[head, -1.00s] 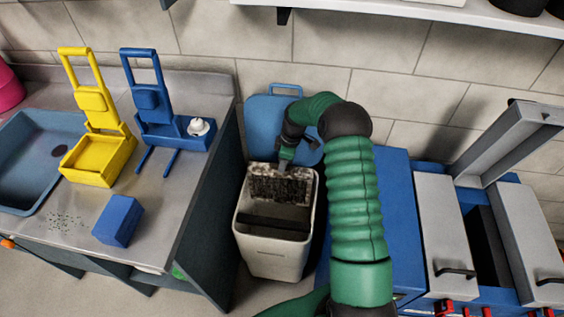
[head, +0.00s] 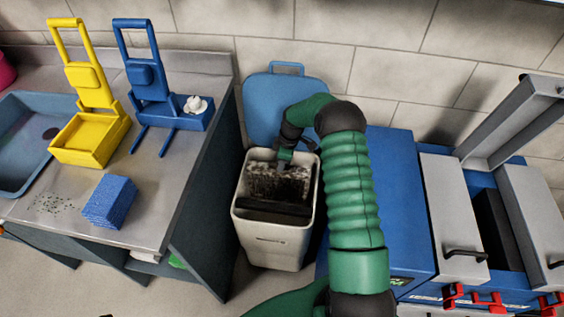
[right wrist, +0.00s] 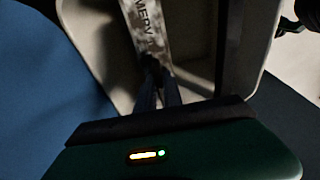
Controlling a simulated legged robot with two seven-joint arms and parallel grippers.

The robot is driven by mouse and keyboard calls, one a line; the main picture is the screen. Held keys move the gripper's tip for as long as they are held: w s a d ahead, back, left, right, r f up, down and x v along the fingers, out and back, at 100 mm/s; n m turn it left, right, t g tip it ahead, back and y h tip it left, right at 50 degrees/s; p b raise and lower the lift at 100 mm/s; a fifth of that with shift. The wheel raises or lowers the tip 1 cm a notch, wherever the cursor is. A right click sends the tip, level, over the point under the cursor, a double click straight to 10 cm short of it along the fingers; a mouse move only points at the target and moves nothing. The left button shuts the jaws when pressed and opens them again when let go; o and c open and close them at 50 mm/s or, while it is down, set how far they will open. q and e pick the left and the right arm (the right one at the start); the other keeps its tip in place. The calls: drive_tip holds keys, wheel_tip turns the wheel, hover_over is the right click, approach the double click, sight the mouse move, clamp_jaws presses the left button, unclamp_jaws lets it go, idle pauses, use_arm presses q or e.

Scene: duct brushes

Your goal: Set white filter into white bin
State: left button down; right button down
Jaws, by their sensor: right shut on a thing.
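The white filter (head: 278,184), smudged grey and dark, is inside the upper part of the white bin (head: 272,246). My right gripper (head: 287,156) is shut on the filter's top edge at the bin's mouth. In the right wrist view, the filter (right wrist: 148,28) shows dark lettering, and the right gripper's dark fingers (right wrist: 157,82) pinch it between the pale walls of the bin (right wrist: 88,42). The filter's lower part is hidden in the bin, so I cannot tell whether it touches the bottom. My left gripper is out of view.
A blue panel (head: 262,100) stands behind the bin. The steel counter (head: 160,200) on the left holds yellow (head: 90,140) and blue (head: 147,80) wringer-like devices and a blue block (head: 110,202). A blue cabinet (head: 392,190) with grey lids stands close on the right.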

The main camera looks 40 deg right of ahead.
wheel_tip(320, 180, down, 2)
drive_tip(key=shift+b, duration=0.5)
drive_tip(key=shift+f+b, duration=2.95)
drive_tip(key=shift+f, duration=1.75)
drive_tip(key=c, duration=1.4)
unclamp_jaws()
drive_tip(key=r+p, duration=0.1)
drive_tip(key=r, duration=0.4)
drive_tip(key=s+d+r+p, duration=0.1)
drive_tip(key=r, duration=0.5)
drive_tip(key=s+d+r+p, duration=0.1)
drive_tip(key=r+p, duration=0.1)
drive_tip(key=r, duration=0.3)
drive_tip(key=shift+s+r, duration=0.1)
drive_tip(key=shift+r, duration=0.2)
wheel_tip(320, 180, up, 5)
drive_tip(key=p, duration=0.4)
drive_tip(key=shift+f, duration=0.1)
